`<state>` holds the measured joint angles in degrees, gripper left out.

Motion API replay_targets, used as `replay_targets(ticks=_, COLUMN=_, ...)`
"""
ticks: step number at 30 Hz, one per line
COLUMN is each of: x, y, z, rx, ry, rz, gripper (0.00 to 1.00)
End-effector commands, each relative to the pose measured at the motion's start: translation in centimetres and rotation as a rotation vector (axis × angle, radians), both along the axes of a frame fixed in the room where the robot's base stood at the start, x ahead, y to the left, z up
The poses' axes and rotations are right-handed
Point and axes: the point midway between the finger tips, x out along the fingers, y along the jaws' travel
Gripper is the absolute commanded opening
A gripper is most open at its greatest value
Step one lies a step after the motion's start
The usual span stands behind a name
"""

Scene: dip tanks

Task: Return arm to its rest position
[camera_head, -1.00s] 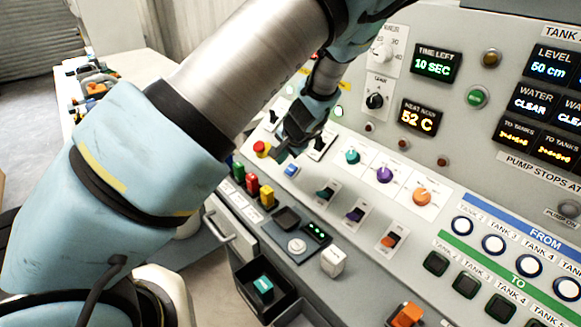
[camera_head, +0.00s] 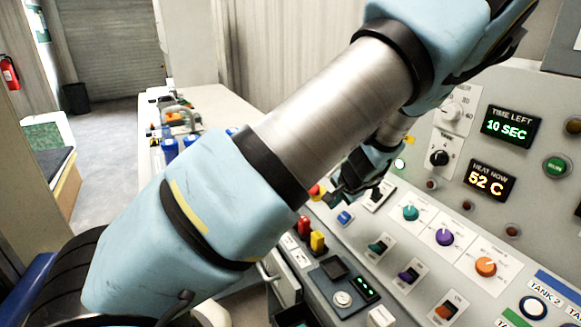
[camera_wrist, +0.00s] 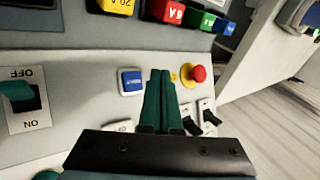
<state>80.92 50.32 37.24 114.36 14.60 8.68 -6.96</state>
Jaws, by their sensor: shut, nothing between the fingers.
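My gripper (camera_wrist: 160,100) is shut and empty in the wrist view, its two dark green fingers pressed together. It is over the sloped panel, between a blue square button (camera_wrist: 131,81) and a red mushroom knob (camera_wrist: 198,74). In the head view my gripper (camera_head: 338,190) is small and partly hidden behind my own arm, close above the panel's left part. My arm reaches across the view from lower left to upper right, bent at the elbow.
The control panel (camera_head: 405,185) carries a teal knob (camera_head: 410,213), a purple knob (camera_head: 444,237) and an orange knob (camera_head: 486,267). Displays read 10 SEC (camera_head: 509,126) and 52 C (camera_head: 489,181). A bench (camera_head: 215,100) with tools runs behind at left. Open floor (camera_head: 105,125) lies beyond it.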

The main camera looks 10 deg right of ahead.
Motion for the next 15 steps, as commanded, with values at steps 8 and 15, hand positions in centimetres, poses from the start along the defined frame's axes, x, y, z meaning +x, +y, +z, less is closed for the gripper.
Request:
replay_targets(ticks=8, x=0.8, y=7.8, z=1.6, rx=-0.077, ry=0.113, rz=0.230, gripper=0.00)
replay_targets(ticks=15, x=-1.0, y=17.2, z=4.9, rx=-0.205, ry=0.249, rz=0.512, gripper=0.00)
